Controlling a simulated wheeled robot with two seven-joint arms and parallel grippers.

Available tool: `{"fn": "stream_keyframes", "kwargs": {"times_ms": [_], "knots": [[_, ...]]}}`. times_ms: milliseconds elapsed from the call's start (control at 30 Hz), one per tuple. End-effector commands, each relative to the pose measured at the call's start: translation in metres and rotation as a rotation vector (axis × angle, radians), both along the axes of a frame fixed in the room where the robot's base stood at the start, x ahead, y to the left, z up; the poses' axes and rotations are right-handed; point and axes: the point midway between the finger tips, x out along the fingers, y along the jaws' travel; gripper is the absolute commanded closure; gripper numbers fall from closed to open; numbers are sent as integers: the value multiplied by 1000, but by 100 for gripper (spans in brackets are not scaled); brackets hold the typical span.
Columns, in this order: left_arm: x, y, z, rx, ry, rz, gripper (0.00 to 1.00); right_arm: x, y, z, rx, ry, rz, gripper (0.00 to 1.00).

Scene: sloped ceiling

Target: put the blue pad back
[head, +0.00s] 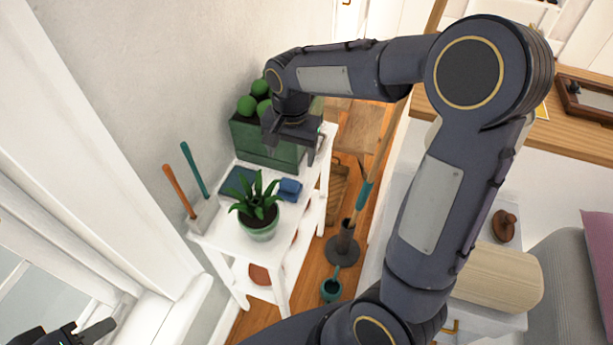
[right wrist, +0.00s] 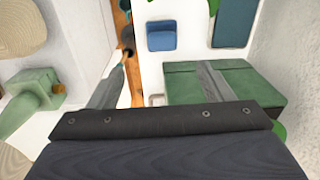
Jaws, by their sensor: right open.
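The blue pad (head: 290,189) lies on the white shelf top, beside a darker blue flat piece (head: 239,181). The pad also shows in the right wrist view (right wrist: 160,35), beyond my fingertips, with the dark piece (right wrist: 234,22) to its right. My right gripper (head: 290,150) is open and empty, in front of the green box (head: 262,147). In the right wrist view its fingers (right wrist: 162,72) are spread apart, apart from the pad. My left gripper (head: 72,335) shows only partly at the bottom left corner, far from the shelf.
A potted plant (head: 264,228) stands near the pad on the shelf. Two tools with orange and teal handles (head: 194,171) lean by the wall. A stand (head: 343,250) and teal watering can (head: 331,290) are on the floor.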

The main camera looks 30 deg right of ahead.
Motion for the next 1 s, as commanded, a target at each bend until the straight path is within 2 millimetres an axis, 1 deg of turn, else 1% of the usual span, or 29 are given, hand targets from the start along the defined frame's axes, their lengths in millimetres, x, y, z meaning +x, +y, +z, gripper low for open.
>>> {"fn": "stream_keyframes", "kwargs": {"times_ms": [33,67,167,200,233,300,400,500,600,700,1000], "knots": [[0,0,0,0,0,0,64,-12,-5,10,21,-22,22,27],[0,0,0,0,0,0,64,-21,-6,16,38,-37,44,27],[0,0,0,0,0,0,64,-60,-11,36,98,-110,146,27],[0,0,0,0,0,0,64,-78,-11,42,118,-146,196,27],[0,0,0,0,0,0,64,-91,-11,46,131,-177,232,27],[0,0,0,0,0,0,64,-122,-8,52,155,-249,318,27],[0,0,0,0,0,0,64,-159,-1,54,163,-352,430,27],[0,0,0,0,0,0,64,-185,8,51,153,-439,519,27],[0,0,0,0,0,0,64,-202,15,46,137,-495,582,27],[0,0,0,0,0,0,64,-209,18,43,126,-527,614,27],[0,0,0,0,0,0,64,-211,19,42,123,-534,627,27]]}}
